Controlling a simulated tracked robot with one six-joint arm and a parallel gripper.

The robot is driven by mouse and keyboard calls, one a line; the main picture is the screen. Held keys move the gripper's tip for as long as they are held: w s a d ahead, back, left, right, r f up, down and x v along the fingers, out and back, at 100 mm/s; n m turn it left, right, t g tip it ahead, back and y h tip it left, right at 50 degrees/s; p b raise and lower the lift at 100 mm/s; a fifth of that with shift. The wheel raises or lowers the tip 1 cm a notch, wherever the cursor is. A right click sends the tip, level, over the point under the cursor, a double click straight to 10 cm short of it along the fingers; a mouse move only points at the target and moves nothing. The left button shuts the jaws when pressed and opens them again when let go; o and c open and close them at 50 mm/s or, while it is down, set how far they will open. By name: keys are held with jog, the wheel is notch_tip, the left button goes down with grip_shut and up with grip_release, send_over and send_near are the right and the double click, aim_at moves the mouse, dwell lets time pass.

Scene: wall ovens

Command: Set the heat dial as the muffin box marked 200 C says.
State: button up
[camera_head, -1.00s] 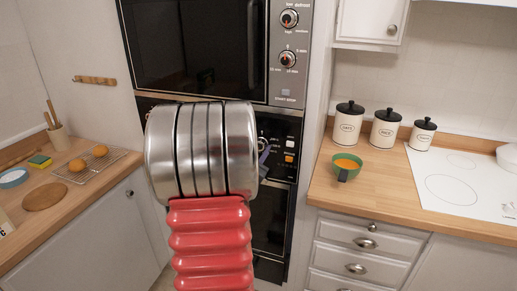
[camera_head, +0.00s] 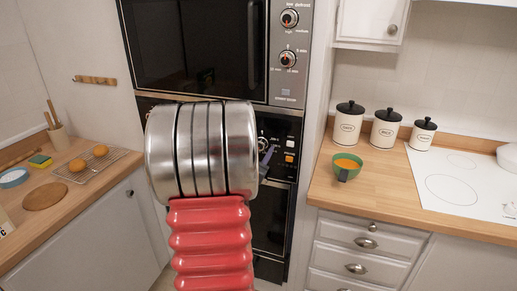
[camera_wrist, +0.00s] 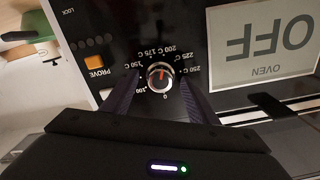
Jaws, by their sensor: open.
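The heat dial (camera_wrist: 160,75) is a small round silver knob with a red mark, on the black oven panel. The wrist view shows the panel upside down, with 0 at the picture's bottom and 200 C near the top. The red mark points up in the picture, toward the 175 to 200 C side; its exact reading is too small to tell. My gripper (camera_wrist: 160,79) is open, one dark finger on each side of the dial. I cannot tell whether they touch it. In the head view my arm covers much of the panel. I cannot make out a muffin box marked 200 C.
An orange PROVE button (camera_wrist: 95,62) and an OFF display (camera_wrist: 266,46) flank the dial. A microwave (camera_head: 195,45) with two knobs sits above. A cut-off printed white item (camera_head: 5,224) is at the left edge.

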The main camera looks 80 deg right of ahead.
jog(key=shift+a, duration=0.1)
jog(key=w+a, duration=0.1)
jog(key=a, duration=1.2)
jog(key=shift+w+a, duration=0.2)
jog(key=shift+a, duration=0.1)
jog(key=shift+f, duration=0.1)
